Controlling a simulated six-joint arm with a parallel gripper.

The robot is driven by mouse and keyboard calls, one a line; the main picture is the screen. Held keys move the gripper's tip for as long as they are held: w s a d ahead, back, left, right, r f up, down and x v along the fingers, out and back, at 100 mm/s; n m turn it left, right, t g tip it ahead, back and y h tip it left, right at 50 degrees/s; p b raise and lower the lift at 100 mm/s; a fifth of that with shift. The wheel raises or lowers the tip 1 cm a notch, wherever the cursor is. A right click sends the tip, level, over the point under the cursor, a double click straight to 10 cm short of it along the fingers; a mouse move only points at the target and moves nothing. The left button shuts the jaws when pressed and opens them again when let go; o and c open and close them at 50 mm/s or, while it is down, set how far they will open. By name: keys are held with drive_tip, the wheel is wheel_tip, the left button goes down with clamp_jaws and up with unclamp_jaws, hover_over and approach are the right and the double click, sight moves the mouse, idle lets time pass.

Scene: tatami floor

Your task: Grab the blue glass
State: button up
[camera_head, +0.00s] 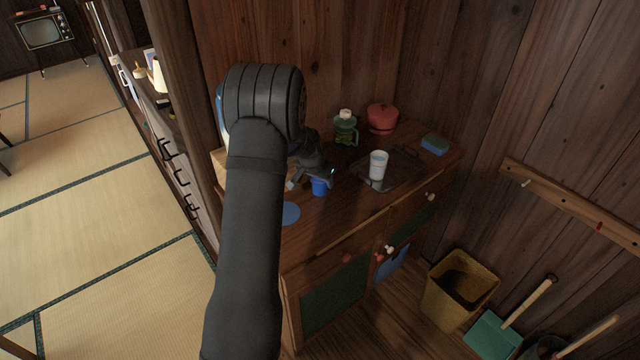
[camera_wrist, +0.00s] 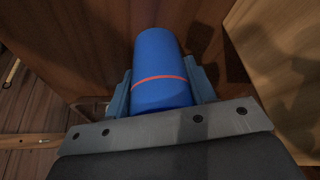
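The blue glass (camera_wrist: 160,60) has a thin red band and lies between the two fingers of my gripper (camera_wrist: 160,84) in the wrist view. A finger is flush against each side of it, with no clear gap, so my gripper looks shut on it. In the head view the blue glass (camera_head: 320,188) shows at the counter's left part, just below my gripper (camera_head: 308,180). My arm hides part of that area. I cannot tell whether the glass still touches the wooden counter (camera_head: 335,215).
A blue round mat (camera_head: 291,213) lies at the front left.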

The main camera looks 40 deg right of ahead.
drive_tip(key=c, duration=0.3)
drive_tip(key=shift+c, duration=0.3)
drive_tip(key=shift+r, duration=0.15)
